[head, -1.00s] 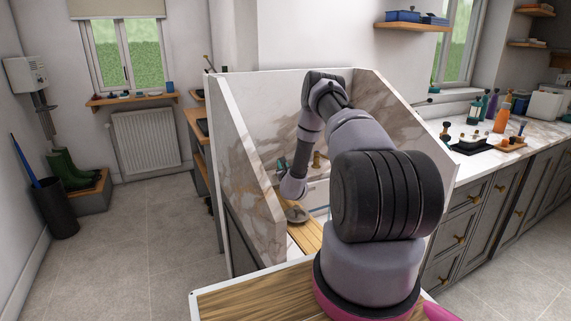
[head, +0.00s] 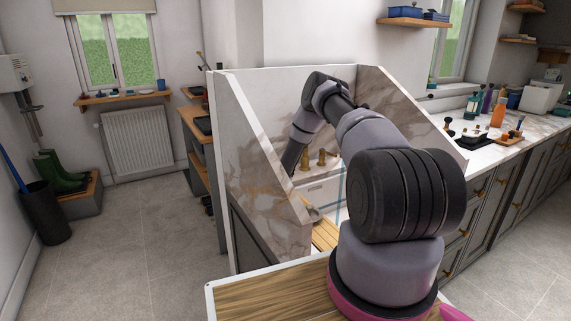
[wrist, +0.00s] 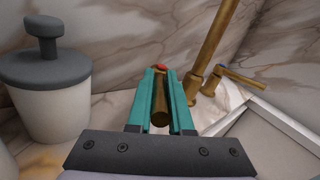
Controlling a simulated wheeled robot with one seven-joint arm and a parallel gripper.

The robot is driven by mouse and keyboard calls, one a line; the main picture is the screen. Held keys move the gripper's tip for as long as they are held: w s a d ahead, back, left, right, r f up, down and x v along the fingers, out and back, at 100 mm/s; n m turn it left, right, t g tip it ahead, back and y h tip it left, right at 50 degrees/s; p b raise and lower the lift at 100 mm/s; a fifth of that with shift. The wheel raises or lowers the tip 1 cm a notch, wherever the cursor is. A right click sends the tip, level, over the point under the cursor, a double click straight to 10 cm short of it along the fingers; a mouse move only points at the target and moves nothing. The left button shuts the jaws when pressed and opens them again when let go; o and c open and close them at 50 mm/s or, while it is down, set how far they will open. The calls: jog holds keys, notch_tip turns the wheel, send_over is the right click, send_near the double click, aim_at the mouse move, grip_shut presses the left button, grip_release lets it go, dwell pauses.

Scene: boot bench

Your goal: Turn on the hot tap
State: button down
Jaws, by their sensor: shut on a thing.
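In the wrist view, my gripper (wrist: 161,75) has its two teal fingers closed around the brass lever of the hot tap (wrist: 160,112), which has a red mark on top. The tall brass spout (wrist: 211,48) rises just right of it. The cold tap (wrist: 240,79), with a blue mark, has its lever pointing right. In the head view, brass tap parts (head: 322,158) show above the white sink (head: 318,192). There my gripper is hidden behind the marble side panel. A thin pale blue vertical streak shows over the sink; I cannot tell what it is.
A white jar with a grey lid (wrist: 46,85) stands close left of my gripper. Marble walls rise closely behind the taps. The left marble panel (head: 256,165) stands between open floor and the sink. A wooden board (head: 325,236) lies near the sink's front.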

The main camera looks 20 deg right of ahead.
jog(key=shift+f, duration=0.1)
jog(key=c, duration=0.8)
grip_release()
jog(key=shift+c, duration=0.2)
notch_tip(320, 180, up, 10)
jog(key=shift+r, duration=0.1)
